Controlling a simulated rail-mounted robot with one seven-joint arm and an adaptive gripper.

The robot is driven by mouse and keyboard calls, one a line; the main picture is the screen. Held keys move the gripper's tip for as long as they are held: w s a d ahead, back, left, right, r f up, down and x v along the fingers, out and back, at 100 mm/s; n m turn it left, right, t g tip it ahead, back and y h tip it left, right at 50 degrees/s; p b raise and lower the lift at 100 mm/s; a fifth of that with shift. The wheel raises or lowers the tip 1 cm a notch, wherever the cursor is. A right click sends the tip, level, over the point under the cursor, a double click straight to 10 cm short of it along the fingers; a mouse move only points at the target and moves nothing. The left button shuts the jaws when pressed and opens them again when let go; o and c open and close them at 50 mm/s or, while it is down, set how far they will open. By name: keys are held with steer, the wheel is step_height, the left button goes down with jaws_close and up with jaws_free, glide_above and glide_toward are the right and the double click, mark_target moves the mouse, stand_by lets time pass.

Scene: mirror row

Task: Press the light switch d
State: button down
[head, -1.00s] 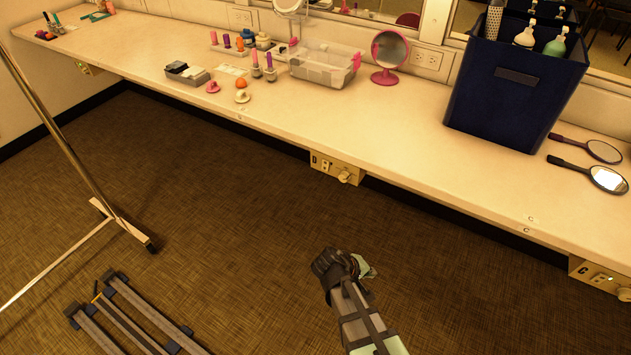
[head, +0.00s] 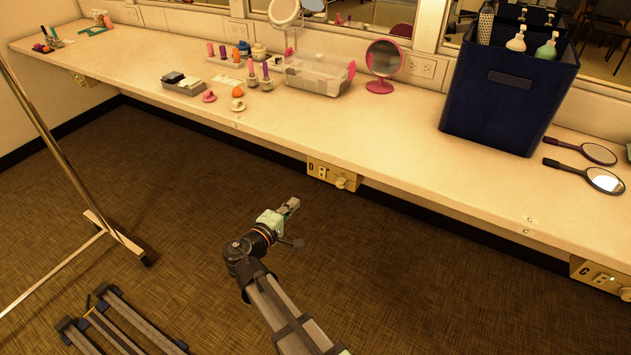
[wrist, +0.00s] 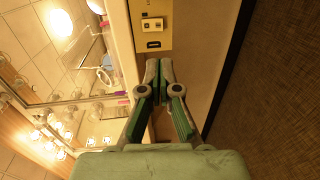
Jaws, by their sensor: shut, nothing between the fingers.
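The switch box marked D (head: 333,175) is fixed under the counter's front edge, near the middle of the head view. It has a light rocker switch and a round knob. Part of this cream box also shows at the top of the wrist view (wrist: 152,30), with a light switch and a dark slot. My gripper (head: 293,203) is shut and empty, in front of and below the box, apart from it in the head view. Its closed fingertips (wrist: 158,68) point toward the box in the wrist view.
The long counter (head: 400,135) carries a dark blue bin (head: 505,95), hand mirrors (head: 605,180), a pink mirror (head: 382,62) and a clear tub (head: 315,78). Another box marked C (head: 600,275) is at the right. A metal rack (head: 100,215) stands left.

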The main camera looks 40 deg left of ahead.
mark_target(321, 176)
steer(key=w, duration=0.4)
steer(key=w+a+f, duration=0.1)
steer(key=w, duration=0.4)
steer(key=w+a, duration=0.1)
steer(key=w, duration=0.3)
steer(key=shift+w+f, duration=0.35)
steer(key=shift+f, duration=0.05)
